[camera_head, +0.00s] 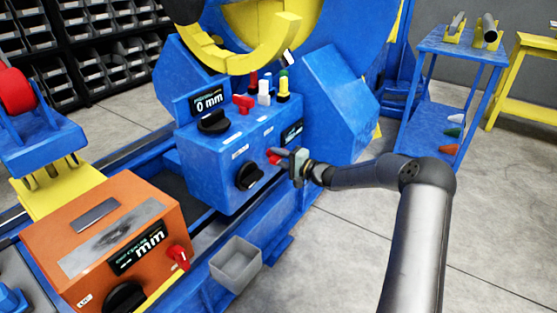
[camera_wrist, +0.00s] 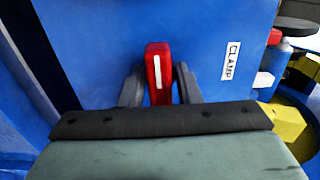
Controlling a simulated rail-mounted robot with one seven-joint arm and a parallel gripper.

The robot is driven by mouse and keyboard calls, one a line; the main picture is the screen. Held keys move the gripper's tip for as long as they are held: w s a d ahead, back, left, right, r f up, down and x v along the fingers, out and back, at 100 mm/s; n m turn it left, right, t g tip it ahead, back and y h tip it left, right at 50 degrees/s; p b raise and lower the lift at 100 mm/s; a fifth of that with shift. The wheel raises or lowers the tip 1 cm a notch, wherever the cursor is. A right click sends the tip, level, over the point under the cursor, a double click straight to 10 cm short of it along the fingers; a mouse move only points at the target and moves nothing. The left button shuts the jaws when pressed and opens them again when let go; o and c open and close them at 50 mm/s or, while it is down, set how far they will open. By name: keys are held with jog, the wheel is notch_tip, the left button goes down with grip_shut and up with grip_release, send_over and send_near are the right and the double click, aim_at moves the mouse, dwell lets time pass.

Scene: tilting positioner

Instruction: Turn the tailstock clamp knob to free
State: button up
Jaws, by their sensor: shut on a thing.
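The clamp knob is a red lever-like knob (camera_wrist: 158,62) with a white line, in the middle of the wrist view. A white label reading "CLAMP" (camera_wrist: 231,61) is on the blue face to its right. In the head view the red knob (camera_head: 273,156) shows at the right side of the blue housing (camera_head: 212,165). My gripper (camera_head: 287,158) is there, with its fingers on both sides of the knob in the wrist view (camera_wrist: 159,88), shut on it. The white line runs nearly upright in the wrist view. The knob's base is partly hidden by the gripper.
The blue housing also bears black knobs (camera_head: 248,176) and a red handle (camera_head: 243,103). An orange box (camera_head: 70,225) with another red knob (camera_head: 178,257) stands at front left. A grey bin (camera_head: 236,264) is below. Open floor lies right, before a blue cart (camera_head: 455,46).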

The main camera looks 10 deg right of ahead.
jog(key=shift+d, duration=0.1)
jog(key=o, duration=0.7)
jog(key=shift+o, duration=0.2)
jog(key=p+v, duration=0.4)
jog(key=v, duration=1.3)
jog(key=shift+s+d+r, duration=0.1)
jog(key=shift+s, duration=0.05)
